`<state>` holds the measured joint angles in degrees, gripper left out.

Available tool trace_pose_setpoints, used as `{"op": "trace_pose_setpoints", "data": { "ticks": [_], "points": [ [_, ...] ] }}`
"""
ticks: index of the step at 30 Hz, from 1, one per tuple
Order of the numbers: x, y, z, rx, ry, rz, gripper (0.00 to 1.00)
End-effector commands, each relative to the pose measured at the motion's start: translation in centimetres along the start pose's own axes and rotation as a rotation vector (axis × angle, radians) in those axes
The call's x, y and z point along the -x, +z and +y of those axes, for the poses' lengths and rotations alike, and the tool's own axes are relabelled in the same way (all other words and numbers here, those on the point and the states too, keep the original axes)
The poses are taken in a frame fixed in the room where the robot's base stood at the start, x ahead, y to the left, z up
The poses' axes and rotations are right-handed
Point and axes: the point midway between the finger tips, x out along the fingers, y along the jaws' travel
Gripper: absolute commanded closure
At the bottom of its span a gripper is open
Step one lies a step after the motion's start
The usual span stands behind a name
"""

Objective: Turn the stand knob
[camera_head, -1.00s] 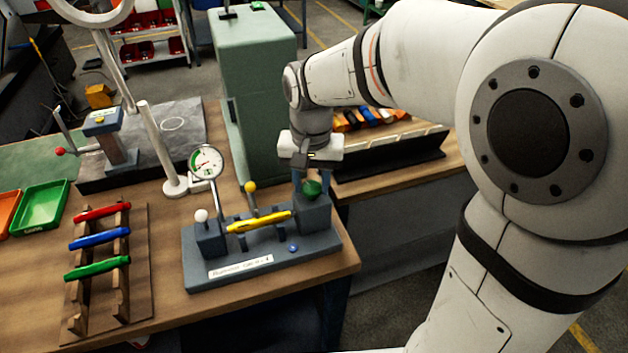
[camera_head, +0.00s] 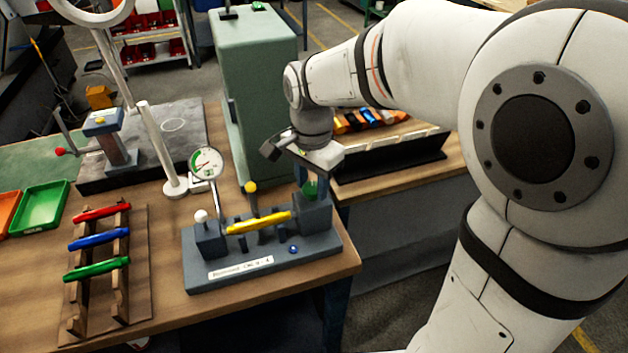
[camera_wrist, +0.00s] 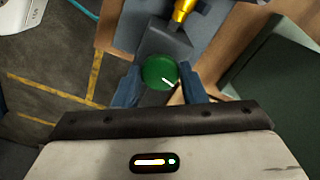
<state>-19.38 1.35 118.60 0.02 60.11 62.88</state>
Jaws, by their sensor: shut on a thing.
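The stand is a blue-grey fixture (camera_head: 215,278) near the bench's front edge, with a yellow part (camera_head: 258,222) lying across it. The green knob (camera_head: 310,189) sits on the stand's right block. In the wrist view the knob (camera_wrist: 159,72) is a green disc with a short white mark pointing to its lower right. My gripper (camera_wrist: 159,88) comes from above, its two blue fingers on either side of the knob, shut on it. The wrist body hides part of the knob in the head view. A dial gauge (camera_head: 206,163) stands behind the yellow part.
A rack (camera_head: 137,290) with red, blue and green parts stands at left. A white post (camera_head: 155,150) and a tall green cabinet (camera_head: 262,85) stand behind the stand. A dark tray (camera_head: 390,165) of tools lies beyond my wrist.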

Motion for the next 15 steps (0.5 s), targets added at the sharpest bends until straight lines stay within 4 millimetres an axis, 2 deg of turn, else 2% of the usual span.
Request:
{"op": "trace_pose_setpoints", "data": {
  "ticks": [13,14,15],
  "points": [
    [0.36,-0.26,-0.23,-0.009,-0.011,0.008,0.85],
    [0.36,-0.26,-0.23,-0.009,-0.011,0.008,0.60],
    [0.34,-0.24,-0.21,-0.009,-0.010,0.008,0.57]
  ]
}}
